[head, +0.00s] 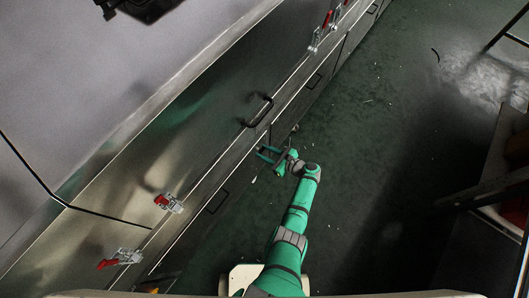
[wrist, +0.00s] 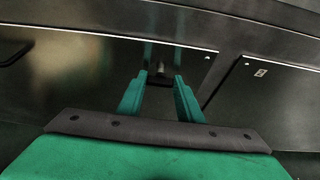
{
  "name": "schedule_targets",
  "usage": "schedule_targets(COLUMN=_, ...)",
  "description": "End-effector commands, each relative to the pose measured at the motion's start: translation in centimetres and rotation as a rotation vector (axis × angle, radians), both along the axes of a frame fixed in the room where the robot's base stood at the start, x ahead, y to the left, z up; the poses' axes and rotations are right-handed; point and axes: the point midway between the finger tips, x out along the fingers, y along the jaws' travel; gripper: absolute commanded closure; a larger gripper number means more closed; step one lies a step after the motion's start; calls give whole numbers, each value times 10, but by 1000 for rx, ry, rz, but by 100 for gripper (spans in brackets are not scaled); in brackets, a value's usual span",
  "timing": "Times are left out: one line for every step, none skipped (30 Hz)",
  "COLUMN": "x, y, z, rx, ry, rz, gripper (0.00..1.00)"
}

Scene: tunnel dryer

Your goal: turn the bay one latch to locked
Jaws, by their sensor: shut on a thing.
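My gripper (head: 267,153) is at the low front panel of the dryer. In the wrist view its two green fingers (wrist: 160,84) stand on either side of a small dark latch knob (wrist: 160,70) and are shut on it. The knob sits near the upper edge of a dark metal panel (wrist: 105,75). In the head view the fingers and panel hide most of the knob. No marking shows whether it is locked, and I cannot read a bay number.
Red-handled clamps (head: 168,203) line the dryer edge, with another clamp (head: 120,258) at lower left. A black handle (head: 260,111) stands out just above my gripper. The green floor (head: 370,120) to the right is mostly clear. A dark frame (head: 485,190) stands at far right.

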Motion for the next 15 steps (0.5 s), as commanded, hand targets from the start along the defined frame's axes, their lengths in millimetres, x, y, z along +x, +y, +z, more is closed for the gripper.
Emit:
schedule_targets(x=-1, y=1, z=-1, rx=5, ry=7, rz=2, gripper=90)
schedule_targets(x=-1, y=1, z=-1, rx=7, ry=9, rz=2, gripper=90)
schedule_targets(x=-1, y=1, z=-1, rx=8, ry=11, rz=2, gripper=90)
schedule_targets(x=-1, y=1, z=-1, rx=9, ry=12, rz=2, gripper=90)
schedule_targets(x=-1, y=1, z=-1, rx=9, ry=13, rz=2, gripper=90)
schedule_targets(x=-1, y=1, z=-1, rx=9, ry=13, rz=2, gripper=90)
schedule_targets(x=-1, y=1, z=-1, rx=9, ry=13, rz=2, gripper=90)
schedule_targets(x=-1, y=1, z=-1, rx=9, ry=13, rz=2, gripper=90)
schedule_targets(x=-1, y=1, z=-1, rx=9, ry=13, rz=2, gripper=90)
schedule_targets(x=-1, y=1, z=-1, rx=9, ry=12, rz=2, gripper=90)
schedule_targets(x=-1, y=1, z=-1, rx=9, ry=12, rz=1, gripper=90)
schedule_targets(x=-1, y=1, z=-1, rx=9, ry=12, rz=1, gripper=90)
schedule_targets(x=-1, y=1, z=-1, rx=9, ry=12, rz=1, gripper=90)
schedule_targets(x=-1, y=1, z=-1, rx=9, ry=12, rz=1, gripper=62)
schedule_targets(x=-1, y=1, z=-1, rx=9, ry=12, rz=1, gripper=53)
